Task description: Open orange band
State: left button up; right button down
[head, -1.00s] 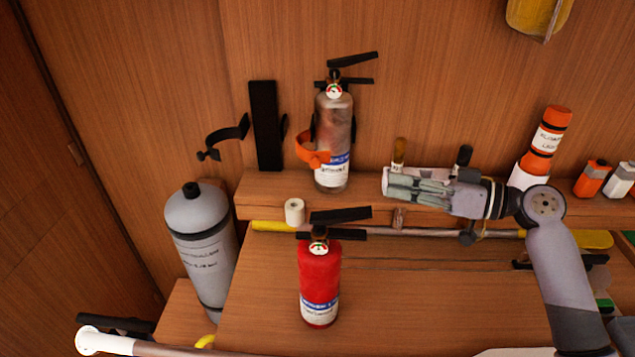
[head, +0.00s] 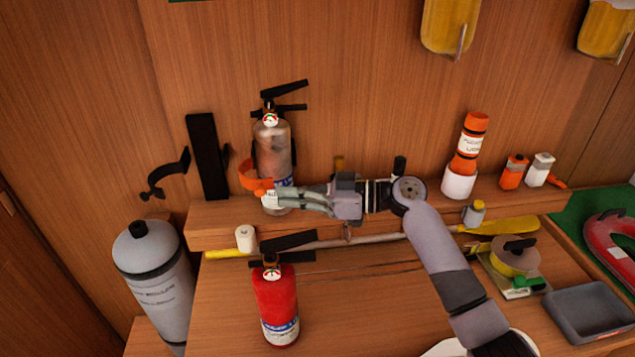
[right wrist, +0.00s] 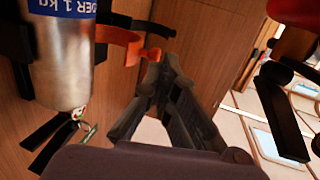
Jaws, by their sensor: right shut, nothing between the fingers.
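The orange band (head: 256,180) is on the front left of a worn silver extinguisher (head: 272,150), which stands upright on the shelf against the wall. My right gripper (head: 280,198) is shut and empty, with its fingertips in front of the extinguisher's lower label, just below and right of the band. In the right wrist view the band (right wrist: 120,36) sticks out beside the silver cylinder (right wrist: 64,60), and its end lies close to my fingertips (right wrist: 164,66). I cannot tell whether they touch. My left gripper is not in view.
A red extinguisher (head: 275,308) stands below and in front of the shelf (head: 400,210). A black empty bracket (head: 207,155) is on the wall to the left, above a grey cylinder (head: 155,280). An orange canister (head: 470,145) stands to the right.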

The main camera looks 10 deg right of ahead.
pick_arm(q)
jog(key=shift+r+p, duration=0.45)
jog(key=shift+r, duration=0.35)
pick_arm(e)
jog(key=x, duration=0.2)
jog(key=shift+a, duration=0.3)
pick_arm(q)
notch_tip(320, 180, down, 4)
jog(key=b, duration=0.4)
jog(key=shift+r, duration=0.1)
pick_arm(e)
jog(key=a, duration=0.1)
jog(key=a+m+t, duration=0.1)
jog(key=a, duration=0.1)
jog(key=a+t, duration=0.1)
jog(key=a, duration=0.1)
jog(key=shift+s+a+m+h, duration=0.25)
jog(key=shift+s+m+h, duration=0.05)
jog(key=shift+s+h, duration=0.1)
jog(key=shift+s, duration=0.1)
